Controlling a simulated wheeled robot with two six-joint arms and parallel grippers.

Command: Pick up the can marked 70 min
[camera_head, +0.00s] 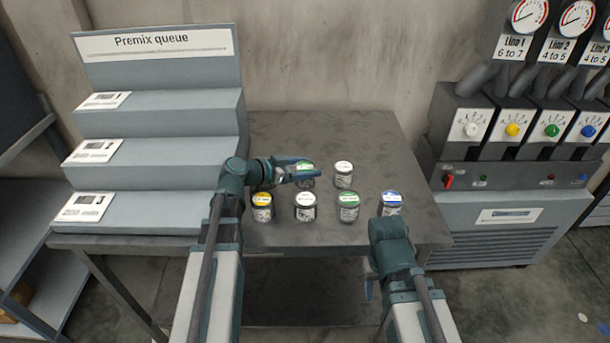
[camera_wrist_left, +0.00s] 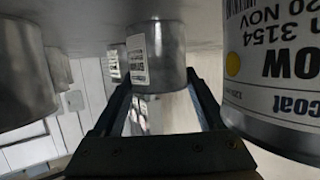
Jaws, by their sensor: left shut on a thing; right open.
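My left gripper (camera_head: 306,173) is shut on the green-lidded can (camera_head: 306,166) in the back row, which its fingers partly hide in the head view. In the left wrist view a grey can (camera_wrist_left: 160,58) shows between the fingers of my left gripper (camera_wrist_left: 160,95); a label is partly visible on it. I cannot tell whether the held can is clear of the table. No "70 min" marking is legible on any can. My right gripper (camera_head: 369,288) is mostly hidden behind its wrist, low at the table's front edge, holding nothing visible.
A white-lidded can (camera_head: 344,175) stands right of the held can. In front stand yellow-lidded (camera_head: 262,207), white-lidded (camera_head: 305,207), green-lidded (camera_head: 348,207) and blue-lidded (camera_head: 391,203) cans. A stepped "Premix queue" rack (camera_head: 170,110) is left. The table (camera_head: 330,135) is bare behind the cans.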

